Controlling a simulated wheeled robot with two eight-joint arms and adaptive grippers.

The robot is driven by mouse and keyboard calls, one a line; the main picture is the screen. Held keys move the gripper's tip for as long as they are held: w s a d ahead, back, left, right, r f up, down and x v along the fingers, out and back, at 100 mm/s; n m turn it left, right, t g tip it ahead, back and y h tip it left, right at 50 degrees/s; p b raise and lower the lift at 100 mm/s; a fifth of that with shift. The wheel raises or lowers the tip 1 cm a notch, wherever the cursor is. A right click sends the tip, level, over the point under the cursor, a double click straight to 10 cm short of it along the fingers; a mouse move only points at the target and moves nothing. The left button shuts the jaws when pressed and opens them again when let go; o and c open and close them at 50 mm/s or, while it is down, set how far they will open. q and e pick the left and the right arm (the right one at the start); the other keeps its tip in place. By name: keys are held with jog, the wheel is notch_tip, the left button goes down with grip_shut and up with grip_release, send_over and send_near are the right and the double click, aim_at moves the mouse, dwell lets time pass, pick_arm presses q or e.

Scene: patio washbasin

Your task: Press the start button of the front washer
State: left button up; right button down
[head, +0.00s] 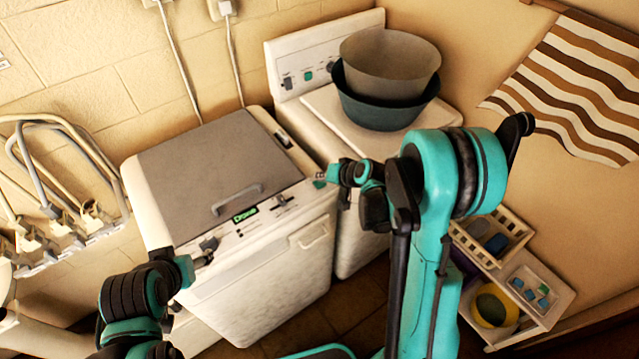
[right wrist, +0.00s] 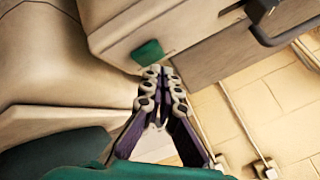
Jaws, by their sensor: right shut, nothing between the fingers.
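The front washer (head: 270,275) is a white box with a grey lid (head: 215,170). Its panel has a lit green display (head: 245,214), a dark dial (head: 208,246) and a small slider (head: 284,203). A green button (right wrist: 148,52) shows near the panel's corner in the right wrist view; in the head view a small green spot (head: 320,183) shows at that corner. My right gripper (head: 332,179) is shut and empty, its tips beside the green button. In the wrist view the tips (right wrist: 161,72) appear just below and right of it; contact cannot be told.
A second white washer (head: 355,225) stands behind on the right, carrying a grey basin (head: 388,62) stacked in a dark green one (head: 385,107). A shelf cart (head: 545,270) stands at right. Pipes and taps (head: 50,190) line the left wall. A striped cloth (head: 580,85) hangs at right.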

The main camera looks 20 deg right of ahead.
aim_at(321, 184)
jog(key=shift+f, duration=0.25)
jog(key=shift+f+b, duration=0.45)
jog(key=shift+b, duration=0.3)
dwell(0.4)
jog(key=shift+r, duration=0.15)
dwell(0.6)
jog(key=shift+r+p, duration=0.55)
jog(key=shift+r, duration=0.2)
jog(key=shift+r+p, duration=1.7)
jog(key=shift+r, duration=0.85)
